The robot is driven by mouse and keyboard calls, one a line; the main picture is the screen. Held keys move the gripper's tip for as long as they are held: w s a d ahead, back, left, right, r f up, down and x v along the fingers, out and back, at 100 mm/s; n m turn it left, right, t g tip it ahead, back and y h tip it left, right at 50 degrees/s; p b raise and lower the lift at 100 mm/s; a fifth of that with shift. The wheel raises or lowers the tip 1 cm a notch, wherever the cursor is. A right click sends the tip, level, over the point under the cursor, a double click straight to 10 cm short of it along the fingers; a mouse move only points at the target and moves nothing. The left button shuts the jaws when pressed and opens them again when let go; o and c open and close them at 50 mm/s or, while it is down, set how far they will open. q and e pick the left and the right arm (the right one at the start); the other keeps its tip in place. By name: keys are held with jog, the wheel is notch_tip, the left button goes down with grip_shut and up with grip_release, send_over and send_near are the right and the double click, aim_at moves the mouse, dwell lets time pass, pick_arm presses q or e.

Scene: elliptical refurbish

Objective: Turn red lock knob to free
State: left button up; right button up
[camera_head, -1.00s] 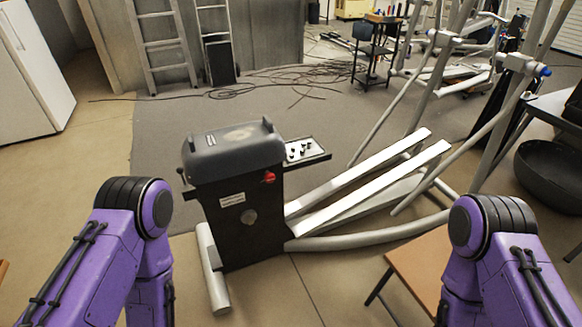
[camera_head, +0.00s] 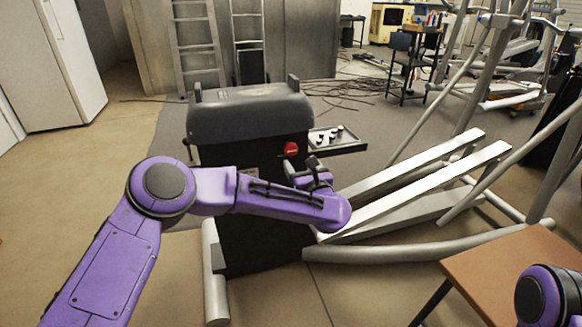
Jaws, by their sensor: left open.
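The red lock knob (camera_head: 291,148) sits near the upper right of the dark front panel of the elliptical's housing (camera_head: 250,112). My left arm reaches in from the left across the panel. My left gripper (camera_head: 303,164) is just below and slightly right of the knob, close to it, with its dark fingers open and nothing seen between them. Whether a finger touches the knob cannot be told. My left arm hides the middle of the panel, with its label and round fitting. Only a purple part of my right arm shows at the lower right; its gripper is out of view.
A small tray (camera_head: 352,146) with several knobs juts from the housing's right side. White elliptical rails (camera_head: 440,182) slope up to the right. A wooden table (camera_head: 490,285) stands at the lower right. Cables lie on the floor behind; floor at left is clear.

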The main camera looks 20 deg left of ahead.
aim_at(292, 150)
pick_arm(q)
jog(key=b+x, duration=0.1)
jog(key=x, duration=0.9)
jog(key=shift+a+b, duration=0.1)
jog(key=shift+b, duration=0.2)
jog(key=c, duration=1)
